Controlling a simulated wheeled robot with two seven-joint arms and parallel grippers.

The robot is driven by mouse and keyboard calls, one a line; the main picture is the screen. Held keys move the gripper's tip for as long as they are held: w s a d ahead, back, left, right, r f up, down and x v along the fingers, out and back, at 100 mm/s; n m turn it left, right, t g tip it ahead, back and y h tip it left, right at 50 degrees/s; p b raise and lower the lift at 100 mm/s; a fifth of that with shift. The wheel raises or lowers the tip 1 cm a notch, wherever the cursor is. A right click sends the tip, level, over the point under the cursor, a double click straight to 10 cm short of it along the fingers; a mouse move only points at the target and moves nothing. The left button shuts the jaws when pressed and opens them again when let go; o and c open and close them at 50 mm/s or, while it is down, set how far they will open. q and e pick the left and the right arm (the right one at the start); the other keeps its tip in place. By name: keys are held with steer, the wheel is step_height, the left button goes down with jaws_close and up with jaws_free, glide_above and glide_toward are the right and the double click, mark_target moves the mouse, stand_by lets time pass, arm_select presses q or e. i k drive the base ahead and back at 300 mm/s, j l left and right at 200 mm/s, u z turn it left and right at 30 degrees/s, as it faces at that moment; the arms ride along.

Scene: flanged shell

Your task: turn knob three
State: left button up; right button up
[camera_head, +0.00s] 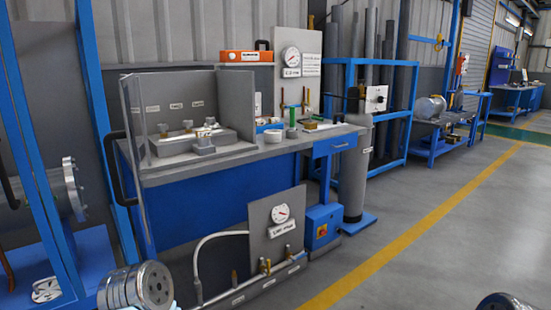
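A clear upright panel stands at the block's left side. Neither of my grippers is in view. Rounded metal parts at the bottom left and bottom right edges look like my own arm links, far from the knobs.
The floor right of the yellow line is clear.

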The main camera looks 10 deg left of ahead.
mark_target(210, 119)
steer(key=k+j+u, duration=0.1)
steer(key=j+u, duration=0.15)
steer(key=j, duration=0.4)
steer(key=k+j+u, duration=0.1)
steer(key=j+u, duration=0.2)
steer(key=j, duration=0.35)
steer(key=l+z, duration=0.1)
steer(key=z, duration=0.35)
steer(key=i+z, duration=0.1)
steer(key=z, duration=0.4)
steer(key=l+z, duration=0.1)
steer(key=z, duration=0.35)
steer(key=i+z, duration=0.1)
steer(key=z, duration=0.35)
steer(key=i, duration=1.05)
steer(key=i+l, duration=0.1)
steer(key=i, duration=1)
